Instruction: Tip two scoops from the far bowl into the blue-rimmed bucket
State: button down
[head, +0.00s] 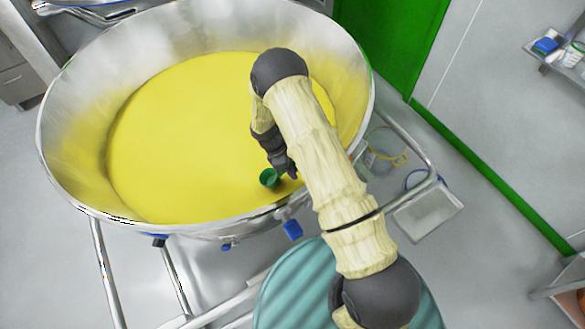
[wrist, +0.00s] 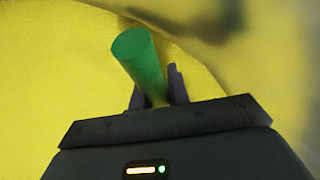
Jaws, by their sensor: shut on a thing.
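A large round steel bowl (head: 65,125) holds a wide bed of yellow powder (head: 175,140). My gripper (head: 286,172) is inside the bowl's near right part, shut on a small green scoop (head: 269,178). In the wrist view my gripper (wrist: 156,83) has the green scoop (wrist: 138,62) between its two fingers, with yellow powder behind it. I cannot tell whether the scoop touches the powder or holds any. The blue-rimmed bucket (head: 419,171) stands right of the bowl, behind a metal rail and partly hidden.
A yellow-rimmed clear bucket (head: 386,152) stands just left of the blue-rimmed one. A steel frame with rails (head: 403,130) surrounds the bowl's right side, with a pale tray (head: 428,211) near it. Open grey floor (head: 500,250) lies to the right.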

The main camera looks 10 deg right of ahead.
jog(key=shift+a+f+b, duration=0.9)
jog(key=shift+a+f, duration=0.05)
jog(key=shift+f, duration=0.25)
jog(key=shift+a+f+b, duration=0.95)
jog(key=shift+a+f, duration=0.05)
jog(key=shift+f, duration=0.15)
jog(key=shift+a+f+b, duration=0.9)
jog(key=shift+a+f, duration=0.05)
jog(key=shift+f, duration=0.25)
jog(key=shift+d+r+p, duration=0.6)
jog(key=shift+r+p, duration=8.5)
jog(key=shift+r, duration=4.35)
notch_tip(320, 180, up, 8)
jog(key=y+p, duration=0.3)
jog(key=p, duration=0.4)
send_over(276, 183)
jog(key=w+d, duration=0.2)
jog(key=d, duration=0.2)
jog(key=shift+f, duration=0.1)
